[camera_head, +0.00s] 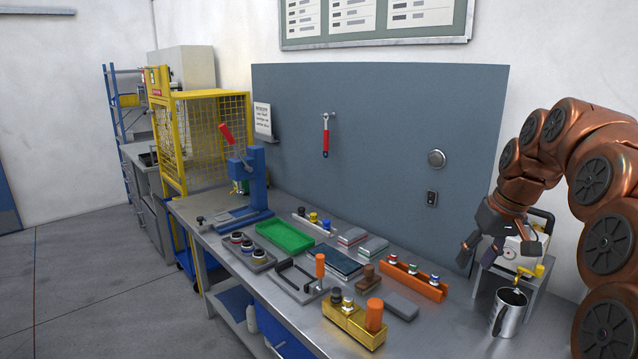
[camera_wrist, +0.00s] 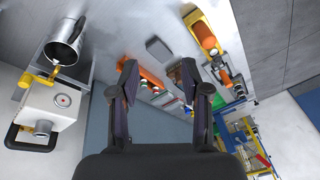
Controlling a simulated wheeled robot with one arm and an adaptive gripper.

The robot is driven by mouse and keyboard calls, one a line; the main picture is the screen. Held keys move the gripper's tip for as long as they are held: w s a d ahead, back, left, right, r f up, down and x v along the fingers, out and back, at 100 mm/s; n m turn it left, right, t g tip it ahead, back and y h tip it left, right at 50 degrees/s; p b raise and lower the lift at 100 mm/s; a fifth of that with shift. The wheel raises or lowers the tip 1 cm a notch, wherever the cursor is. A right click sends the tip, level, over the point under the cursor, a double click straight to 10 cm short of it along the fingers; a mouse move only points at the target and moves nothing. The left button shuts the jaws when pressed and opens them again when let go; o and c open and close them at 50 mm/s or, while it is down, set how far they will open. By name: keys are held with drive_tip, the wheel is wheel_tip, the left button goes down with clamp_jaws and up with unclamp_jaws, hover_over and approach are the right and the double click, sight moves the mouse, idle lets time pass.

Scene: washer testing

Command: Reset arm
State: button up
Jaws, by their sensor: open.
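My gripper (camera_head: 478,252) is open and empty at the right of the head view, above the workbench, at the end of my copper-coloured arm. It hangs in front of a white box-shaped device (camera_head: 522,245) with a dark handle and a yellow tap. In the wrist view my two dark fingers (camera_wrist: 165,85) are spread apart with nothing between them. The white device (camera_wrist: 50,110) stands to their left there, and a steel mug (camera_wrist: 66,40) is beside it. The mug also shows in the head view (camera_head: 508,312), below the yellow tap.
The workbench holds a green tray (camera_head: 284,237), a blue press (camera_head: 247,185) with a red lever, an orange rack (camera_head: 412,278) and a yellow block (camera_head: 353,322). Bare bench top lies between the grey block and the mug.

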drive_tip(key=s+a+f+g, duration=0.1)
drive_tip(key=s+a+f, duration=0.25)
drive_tip(key=s, duration=0.45)
drive_tip(key=s+a+f+g+h, duration=0.1)
drive_tip(key=s+a+f, duration=0.2)
drive_tip(key=s+a, duration=0.35)
drive_tip(key=s+a+f+g, duration=0.1)
drive_tip(key=s+a+f, duration=0.2)
drive_tip(key=s, duration=0.7)
drive_tip(key=s+f+m+g+h, duration=0.1)
drive_tip(key=s+f, duration=0.4)
drive_tip(key=s, duration=0.6)
drive_tip(key=shift+s+f, duration=0.3)
drive_tip(key=shift+c, duration=0.5)
